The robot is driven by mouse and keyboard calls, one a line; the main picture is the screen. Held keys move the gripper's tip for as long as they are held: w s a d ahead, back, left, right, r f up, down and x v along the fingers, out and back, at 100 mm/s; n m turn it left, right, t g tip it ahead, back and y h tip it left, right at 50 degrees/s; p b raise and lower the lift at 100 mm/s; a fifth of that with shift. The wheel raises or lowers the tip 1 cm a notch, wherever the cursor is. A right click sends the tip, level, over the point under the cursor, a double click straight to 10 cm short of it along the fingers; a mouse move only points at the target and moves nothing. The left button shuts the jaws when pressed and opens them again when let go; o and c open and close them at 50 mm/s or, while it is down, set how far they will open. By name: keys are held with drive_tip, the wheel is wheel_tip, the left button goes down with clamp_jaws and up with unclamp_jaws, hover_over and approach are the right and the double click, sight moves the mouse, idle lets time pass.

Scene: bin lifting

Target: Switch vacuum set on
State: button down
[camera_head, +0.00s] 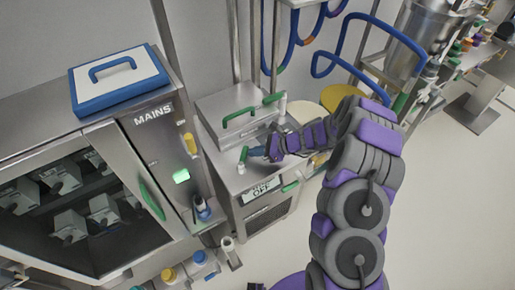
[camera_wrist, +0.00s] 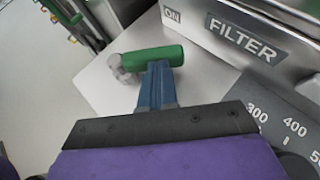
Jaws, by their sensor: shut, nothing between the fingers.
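A steel cabinet (camera_head: 225,190) stands mid-picture in the head view, with a plate reading OFF (camera_head: 262,190) on its front; the smaller word above it is hard to read. A green-handled lever (camera_head: 243,155) rises from its top near the front left edge. In the wrist view the green handle (camera_wrist: 150,57) lies crosswise, with a grey knob at its left end. My gripper (camera_head: 258,152) is at the lever; its blue fingers (camera_wrist: 160,75) are shut and empty. Their tips meet the handle in the picture; I cannot tell whether they touch it.
A FILTER box (camera_wrist: 245,38) with an ON mark stands beside the handle; in the head view a lidded steel box (camera_head: 235,105) with a green handle sits behind the lever. The MAINS cabinet (camera_head: 152,115) is at left. Open floor (camera_head: 440,200) lies at right.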

sight(244, 148)
drive_tip(key=n+g+p, duration=0.1)
drive_tip(key=p, duration=0.1)
drive_tip(key=w+a+n+g+p, duration=0.1)
drive_tip(key=n+g, duration=0.1)
drive_tip(key=shift+w+a+p, duration=0.15)
drive_tip(key=shift+a+p, duration=0.15)
drive_tip(key=shift+p, duration=0.05)
drive_tip(key=shift+w+a+n+g+h+p, duration=0.1)
drive_tip(key=shift+a+n+g+h+p, duration=0.15)
drive_tip(key=shift+n+g, duration=0.4)
drive_tip(key=shift+w+a+n+g+h+p, duration=0.1)
drive_tip(key=shift+a+n+g+h+p, duration=0.1)
drive_tip(key=shift+a+n+g, duration=0.3)
drive_tip(key=shift+w+a+g, duration=0.15)
drive_tip(key=shift+a+g, duration=0.1)
drive_tip(key=shift+a, duration=0.5)
